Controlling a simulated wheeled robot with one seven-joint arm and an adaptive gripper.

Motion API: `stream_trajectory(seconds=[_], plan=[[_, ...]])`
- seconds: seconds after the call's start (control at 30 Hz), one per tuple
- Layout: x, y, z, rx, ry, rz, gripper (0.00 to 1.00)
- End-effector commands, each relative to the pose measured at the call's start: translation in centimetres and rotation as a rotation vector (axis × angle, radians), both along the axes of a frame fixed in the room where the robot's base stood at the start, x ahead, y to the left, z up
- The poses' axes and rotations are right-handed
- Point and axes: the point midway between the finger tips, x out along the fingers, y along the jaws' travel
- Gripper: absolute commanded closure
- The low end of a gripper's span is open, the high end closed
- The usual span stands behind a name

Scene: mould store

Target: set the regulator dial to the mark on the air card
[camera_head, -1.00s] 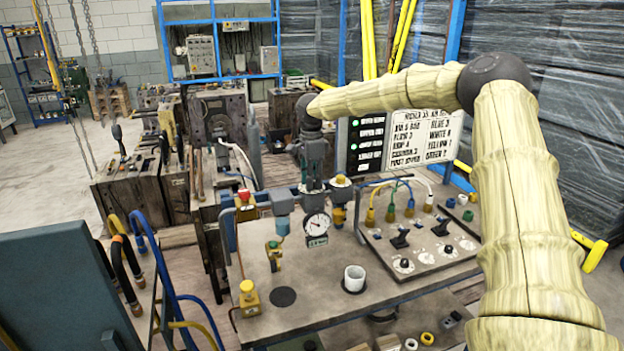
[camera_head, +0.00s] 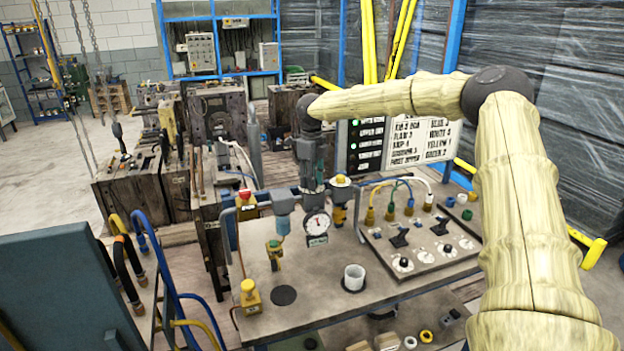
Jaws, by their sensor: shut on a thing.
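The regulator stands at the back edge of the bench, with a round white gauge (camera_head: 317,223) on its front and a small dark label (camera_head: 317,241) under it. The gauge needle points roughly upward; its exact reading is too small to tell. My gripper (camera_head: 312,184) points down onto the top of the regulator, shut on its dial. The dial is mostly hidden by the fingers. The white air card (camera_head: 424,136) stands behind the bench to the right, with rows of black print too blurred to read surely.
A white cup (camera_head: 354,276) sits on the bench (camera_head: 320,300). A panel with levers and hoses (camera_head: 425,238) is at right. Bare bench lies in front of the gauge.

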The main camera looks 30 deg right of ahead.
Motion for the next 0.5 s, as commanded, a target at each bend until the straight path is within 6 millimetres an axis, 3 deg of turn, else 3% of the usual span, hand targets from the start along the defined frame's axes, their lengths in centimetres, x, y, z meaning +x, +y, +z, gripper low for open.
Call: stream_trajectory(seconds=[0.5], plan=[[0.13, -0.15, 0.25, 0.000, -0.005, -0.394, 0.94]])
